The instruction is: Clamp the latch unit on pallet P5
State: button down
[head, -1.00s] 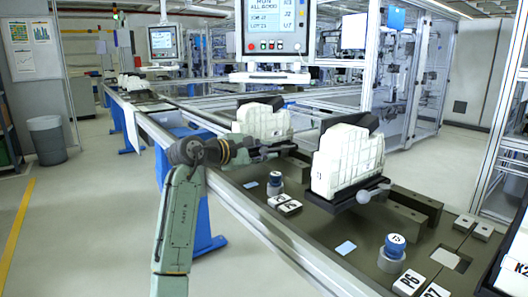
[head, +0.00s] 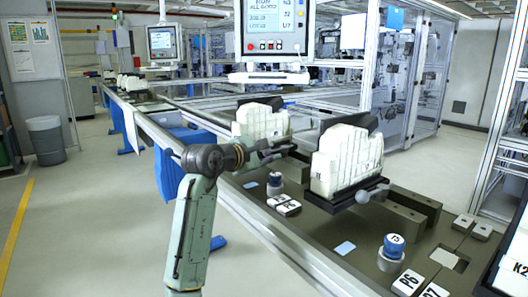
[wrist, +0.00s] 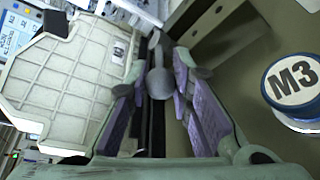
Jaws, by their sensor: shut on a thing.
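A white latch unit (head: 262,124) stands upright in a dark holder on the left pallet, and it also fills the left of the wrist view (wrist: 62,85). My gripper (head: 282,149) is in front of it, small in the head view. In the wrist view my gripper (wrist: 160,90) has its purple-padded fingers on both sides of a grey clamp lever with a ball end (wrist: 158,82), shut on it. A second white unit (head: 346,160) stands on the nearer pallet, with its own grey ball-ended lever (head: 372,193). I cannot read a P5 label.
A blue-topped button (head: 275,178) stands by the left pallet; a blue button marked M3 (wrist: 290,80) is right of my gripper. Another blue button (head: 393,243) and a P6 plate (head: 408,282) are nearer. A screen panel (head: 272,28) hangs above the line.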

jog(key=shift+s+d+r+n+t+y+p, duration=0.1)
jog(key=shift+s+d+n+t+y+p, duration=0.1)
jog(key=shift+d+n+y+p, duration=0.2)
jog(key=shift+s+d+r+n+t+y+p, duration=0.1)
jog(key=shift+d+n+t+y+p, duration=0.15)
jog(key=shift+p, duration=0.2)
jog(key=shift+s+f+n+y+p, duration=0.1)
jog(key=shift+f+n+y+p, duration=0.1)
jog(key=shift+n+y+p, duration=0.4)
jog(key=shift+a+t+y, duration=0.1)
jog(key=shift+t+y, duration=0.15)
jog(key=c, duration=1.4)
grip_release()
jog(key=v, duration=1.2)
